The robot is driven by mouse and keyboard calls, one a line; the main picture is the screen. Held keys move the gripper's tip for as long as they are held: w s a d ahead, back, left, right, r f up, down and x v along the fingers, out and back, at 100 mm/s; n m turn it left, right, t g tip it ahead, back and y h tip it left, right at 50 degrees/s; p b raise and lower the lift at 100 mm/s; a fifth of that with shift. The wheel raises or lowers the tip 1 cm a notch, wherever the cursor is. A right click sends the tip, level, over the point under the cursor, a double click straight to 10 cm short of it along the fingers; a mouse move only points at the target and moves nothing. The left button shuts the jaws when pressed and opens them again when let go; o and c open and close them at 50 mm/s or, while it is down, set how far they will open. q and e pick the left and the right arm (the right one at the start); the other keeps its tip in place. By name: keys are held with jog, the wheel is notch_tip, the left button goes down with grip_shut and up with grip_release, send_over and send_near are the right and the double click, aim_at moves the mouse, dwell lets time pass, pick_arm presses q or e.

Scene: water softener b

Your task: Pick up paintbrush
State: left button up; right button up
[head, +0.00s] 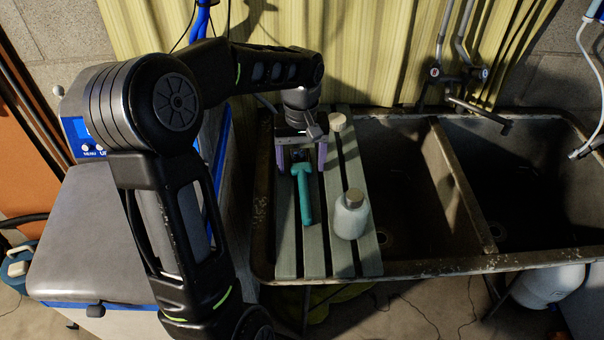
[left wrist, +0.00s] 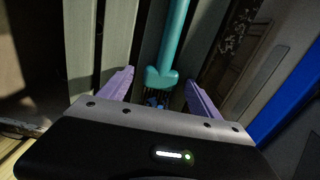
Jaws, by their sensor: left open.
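The teal paintbrush (head: 305,193) lies on the slatted wooden board over the left side of the sink, its handle toward the front. In the left wrist view the paintbrush (left wrist: 166,68) runs up from between the fingers, with its bristle end close to the gripper. My left gripper (head: 304,160) is over the bristle end, its purple fingers on either side of it and apart. It also shows in the left wrist view (left wrist: 159,92), open, with no visible grip on the brush. My right gripper is not in view.
A white bottle with a tan cap (head: 351,215) stands on the slatted board (head: 342,265), right of the brush. A small tan-topped item (head: 337,122) is behind it. The double sink (head: 480,262) is to the right, the grey-lidded softener (head: 90,235) to the left.

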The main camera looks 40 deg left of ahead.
pick_arm(q)
jog(key=shift+c, duration=0.2)
jog(key=c, duration=1.4)
notch_tip(320, 180, up, 10)
jog(key=shift+r, duration=0.1)
dwell(0.4)
